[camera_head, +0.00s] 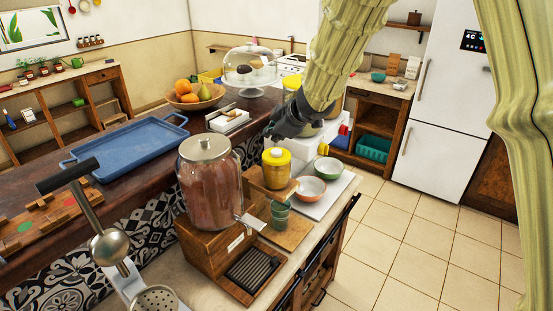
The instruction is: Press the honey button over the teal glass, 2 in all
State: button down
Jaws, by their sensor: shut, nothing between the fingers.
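The honey dispenser (277,169) has a yellow jar and lid on a wooden stand, on the counter right of the large drink jar. My gripper (271,134) is dark grey, shut and empty. It appears just above and behind the yellow lid, apart from it in the picture. My sleeve-like pale green arm hides part of the counter behind.
A large brown drink jar (209,185) on a wooden base stands close on the left. Two bowls, orange-white (311,190) and green (328,170), sit on the right. A blue tray (128,147) lies on the raised bar.

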aim_at(274, 152)
jog(key=shift+f+b, duration=0.35)
jog(key=shift+f, duration=0.55)
jog(key=shift+f+b, duration=0.4)
jog(key=shift+f, duration=0.65)
dwell(1.8)
jog(key=shift+r, duration=0.15)
jog(key=shift+r+p, duration=0.95)
jog(key=shift+p, duration=0.35)
notch_tip(274, 152, up, 5)
jog(key=p, duration=0.5)
jog(key=shift+p, duration=0.4)
